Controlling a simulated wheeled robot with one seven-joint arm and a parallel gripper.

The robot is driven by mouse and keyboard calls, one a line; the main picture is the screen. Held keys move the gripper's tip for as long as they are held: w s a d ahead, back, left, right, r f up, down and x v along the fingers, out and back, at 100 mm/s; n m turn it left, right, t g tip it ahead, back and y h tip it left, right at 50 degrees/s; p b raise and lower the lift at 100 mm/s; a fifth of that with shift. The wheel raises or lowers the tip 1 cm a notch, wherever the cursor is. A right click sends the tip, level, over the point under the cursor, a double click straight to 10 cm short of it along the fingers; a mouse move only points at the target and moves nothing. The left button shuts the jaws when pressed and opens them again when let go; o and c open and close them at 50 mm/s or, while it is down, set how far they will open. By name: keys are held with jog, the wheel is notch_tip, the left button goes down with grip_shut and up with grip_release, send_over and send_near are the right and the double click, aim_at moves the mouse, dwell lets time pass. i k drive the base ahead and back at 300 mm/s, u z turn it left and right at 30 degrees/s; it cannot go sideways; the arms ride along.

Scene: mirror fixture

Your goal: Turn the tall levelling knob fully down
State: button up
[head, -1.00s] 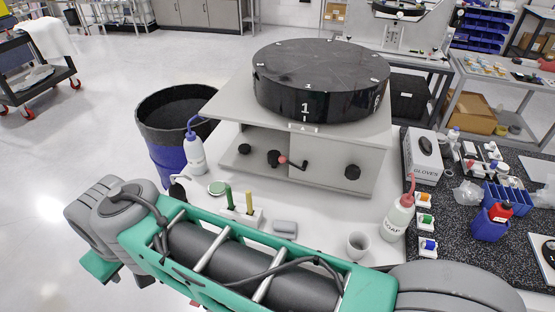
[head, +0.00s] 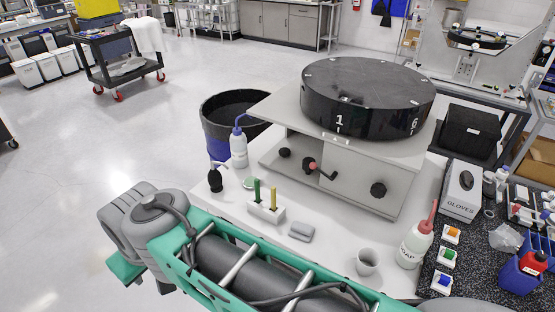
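The mirror fixture is a grey stand (head: 345,188) with a large black numbered disc (head: 366,95) on top. Three black knobs show on or below its front: a small one (head: 284,152) at the left, a bigger one (head: 378,189) at the right, and one with a red part (head: 310,164) beside a dark crank handle between them. I cannot tell which is the tall levelling knob. My green and grey arm crosses the bottom of the head view, in front of the table. My gripper is not in view.
On the white table (head: 335,256) stand a white wash bottle (head: 238,148), a black bottle (head: 215,180), a holder with green and yellow sticks (head: 266,212), a grey block (head: 302,231), a cup (head: 367,262) and a soap bottle (head: 415,245). A black-and-blue bin (head: 222,143) stands behind.

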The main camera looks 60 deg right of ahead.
aim_at(307, 161)
jog(key=u, duration=0.05)
jog(key=i, duration=1.05)
jog(key=z, duration=0.45)
